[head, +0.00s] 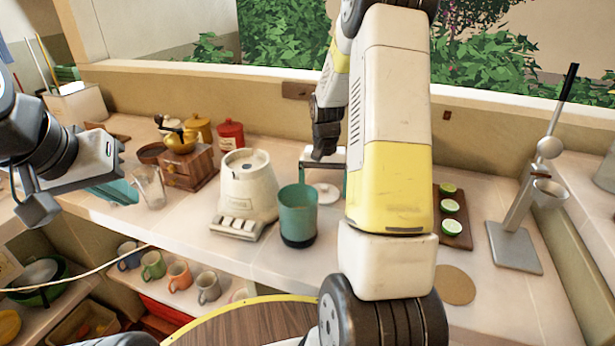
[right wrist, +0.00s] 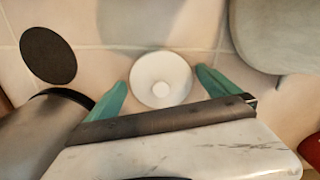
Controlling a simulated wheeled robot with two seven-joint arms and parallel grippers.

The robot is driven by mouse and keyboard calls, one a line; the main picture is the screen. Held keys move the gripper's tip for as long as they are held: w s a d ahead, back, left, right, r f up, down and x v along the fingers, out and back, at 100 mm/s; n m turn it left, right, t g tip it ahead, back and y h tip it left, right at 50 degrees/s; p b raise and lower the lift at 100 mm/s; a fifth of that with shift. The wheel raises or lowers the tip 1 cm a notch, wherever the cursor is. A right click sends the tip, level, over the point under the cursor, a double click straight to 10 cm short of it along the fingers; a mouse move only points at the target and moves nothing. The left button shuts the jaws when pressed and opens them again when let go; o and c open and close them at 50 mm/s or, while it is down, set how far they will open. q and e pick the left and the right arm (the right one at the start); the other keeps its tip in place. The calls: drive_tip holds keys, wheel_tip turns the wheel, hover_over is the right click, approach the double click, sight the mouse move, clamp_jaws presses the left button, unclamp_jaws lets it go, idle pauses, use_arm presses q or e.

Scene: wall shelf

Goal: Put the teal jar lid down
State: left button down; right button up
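The lid (head: 325,193) is a round white disc with a small knob and lies flat on the counter, behind and right of the teal jar (head: 298,215). In the right wrist view the lid (right wrist: 161,80) sits between the two teal fingertips of my right gripper (right wrist: 162,78), with a small gap on each side. In the head view my right gripper (head: 323,180) points down over the lid, open. The teal jar stands upright and open-topped on a dark base. My left gripper (head: 118,190) is at the far left beside a clear glass; its finger opening is unclear.
A cream machine (head: 248,187) stands left of the jar. The clear glass (head: 150,187), a wooden grinder (head: 187,165) and a red canister (head: 230,134) are further left. A board (head: 452,232) with green slices and a metal stand (head: 515,247) are right. My right arm hides part of the counter.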

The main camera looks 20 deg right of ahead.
sight(324, 187)
wheel_tip(324, 187, up, 12)
drive_tip(key=s+a+r+n+t+y, duration=0.1)
drive_tip(key=s+a+r+n+t, duration=0.15)
drive_tip(key=s+a+r, duration=0.65)
drive_tip(key=s+a+r+n+t, duration=0.1)
drive_tip(key=s+t, duration=0.1)
drive_tip(key=s, duration=0.4)
drive_tip(key=s+a+r+n+t+y, duration=0.1)
drive_tip(key=s+a+r, duration=0.1)
drive_tip(key=s, duration=0.5)
drive_tip(key=shift+s+a+t, duration=0.25)
drive_tip(key=shift+t, duration=0.1)
drive_tip(key=shift+d+n, duration=0.1)
drive_tip(key=shift+n, duration=0.15)
